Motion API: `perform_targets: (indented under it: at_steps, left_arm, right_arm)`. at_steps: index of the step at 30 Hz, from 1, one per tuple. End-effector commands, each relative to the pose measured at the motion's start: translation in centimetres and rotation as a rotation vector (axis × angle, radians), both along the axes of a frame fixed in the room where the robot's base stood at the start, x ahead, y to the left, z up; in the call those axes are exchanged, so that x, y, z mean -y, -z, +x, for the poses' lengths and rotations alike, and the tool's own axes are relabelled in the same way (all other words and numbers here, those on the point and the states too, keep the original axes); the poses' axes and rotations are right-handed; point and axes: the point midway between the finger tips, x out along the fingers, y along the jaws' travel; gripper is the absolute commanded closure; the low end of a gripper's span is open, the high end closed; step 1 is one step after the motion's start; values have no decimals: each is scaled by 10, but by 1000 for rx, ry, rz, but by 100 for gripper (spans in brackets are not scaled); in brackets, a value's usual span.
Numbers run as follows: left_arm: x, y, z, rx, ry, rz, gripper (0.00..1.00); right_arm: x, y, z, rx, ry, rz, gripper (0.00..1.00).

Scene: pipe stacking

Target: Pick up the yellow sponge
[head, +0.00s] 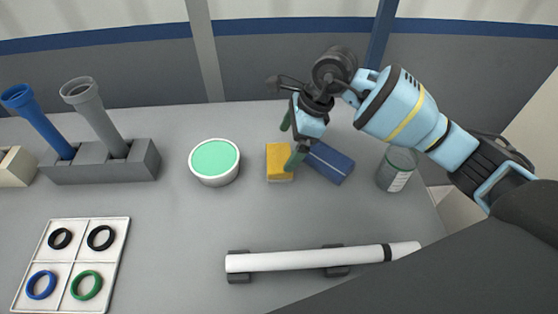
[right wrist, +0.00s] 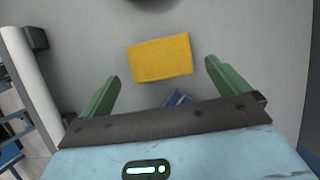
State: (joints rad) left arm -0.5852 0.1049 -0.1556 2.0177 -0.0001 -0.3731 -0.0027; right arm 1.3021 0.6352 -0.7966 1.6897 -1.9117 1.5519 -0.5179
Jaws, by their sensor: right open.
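The yellow sponge (head: 279,160) lies on the grey table, just right of the white bowl in the head view. My right gripper (head: 290,140) is open and empty, with green fingers, above the table close to the sponge. In the head view one finger overlaps the sponge's right edge. In the right wrist view the sponge (right wrist: 160,57) shows whole, between and a little beyond the tips of the open fingers (right wrist: 162,72). My left gripper is not in view.
A blue box (head: 331,163) lies right of the sponge, partly behind a finger. A bowl with a green top (head: 214,161) stands left, a jar (head: 396,170) right. A white pipe (head: 300,260) rests on dark supports in front. A ring tray (head: 71,265) and pipe holder (head: 100,164) are further left.

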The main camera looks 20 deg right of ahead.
Motion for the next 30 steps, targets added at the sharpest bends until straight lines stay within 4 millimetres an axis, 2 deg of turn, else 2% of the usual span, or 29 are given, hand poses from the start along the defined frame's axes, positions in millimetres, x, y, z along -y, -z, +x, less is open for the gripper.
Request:
perform_targets:
  at_steps: [3,11,21,28,30]
  left_arm:
    - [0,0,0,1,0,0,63]
    - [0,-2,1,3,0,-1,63]
    - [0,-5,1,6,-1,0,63]
    - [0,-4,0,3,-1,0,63]
    - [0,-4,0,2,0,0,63]
  right_arm:
    - [-4,9,1,0,1,0,0]
    - [-7,17,1,-1,1,0,0]
    - [-24,55,5,0,0,1,0]
    - [-24,57,6,1,0,0,0]
    - [-24,57,6,1,0,0,9]
